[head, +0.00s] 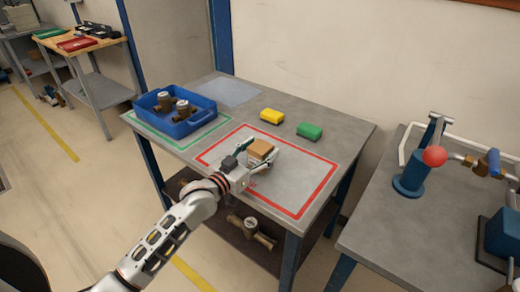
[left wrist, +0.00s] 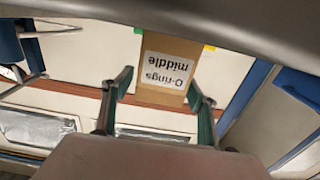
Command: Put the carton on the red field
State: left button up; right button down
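The carton (head: 261,149) is a small brown box. In the head view it appears inside the red outlined field (head: 322,182), towards its back left. In the left wrist view the carton (left wrist: 168,72) appears upside down with a white label reading "O-rings middle". My left gripper (head: 257,156) is at the carton, with one finger at each side. In the left wrist view its fingertips (left wrist: 161,84) look spread, with a thin gap at the carton's left edge; the right finger overlaps its right edge. The carton's underside is hidden. My right gripper is not in view.
A blue crate (head: 193,127) with brass meters stands by the green outline (head: 205,138). Yellow (head: 272,116) and green (head: 309,131) blocks lie behind the red field. A second bench (head: 385,235) with a red-knobbed fixture (head: 434,157) is at right. The red field's right part is clear.

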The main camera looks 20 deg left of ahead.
pick_arm(q)
jog(key=shift+r, duration=0.1)
jog(key=v, duration=1.2)
jog(key=shift+p, duration=0.4)
